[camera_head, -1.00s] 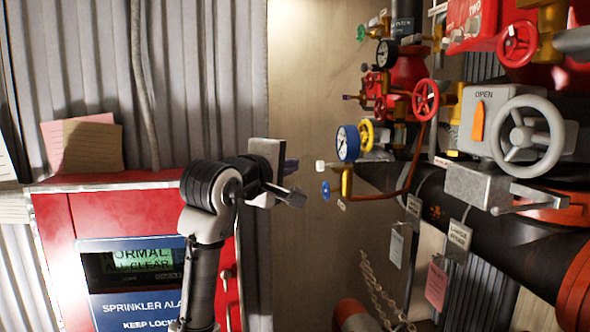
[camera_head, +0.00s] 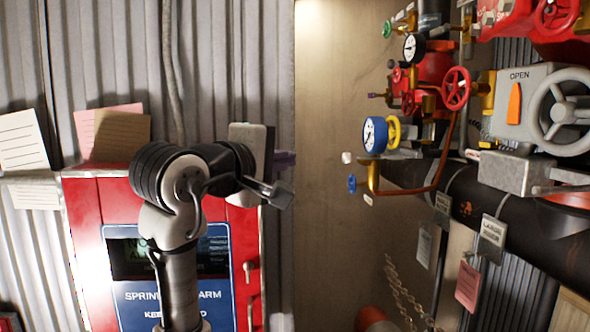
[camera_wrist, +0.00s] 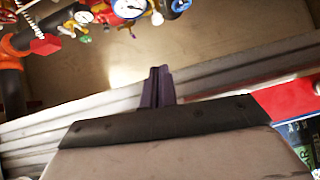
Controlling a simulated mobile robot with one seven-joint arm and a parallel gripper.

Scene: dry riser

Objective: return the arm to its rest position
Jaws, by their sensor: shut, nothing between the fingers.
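My arm (camera_head: 180,235) rises in front of the red sprinkler alarm cabinet in the head view and bends to the right at the top. My gripper (camera_head: 285,159) points right, towards the bare tan wall, with its dark purple fingers partly hidden behind the wrist parts. In the wrist view my gripper (camera_wrist: 157,75) shows its two fingers pressed together with nothing between them. It touches nothing that I can see.
The red cabinet (camera_head: 90,215) stands behind my arm, with papers (camera_head: 112,132) on top. To the right are the blue gauge (camera_head: 375,135), red valve wheels (camera_head: 455,88), the grey wheel (camera_head: 565,112) and a dark pipe (camera_head: 520,225). Bare wall (camera_head: 330,220) lies between.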

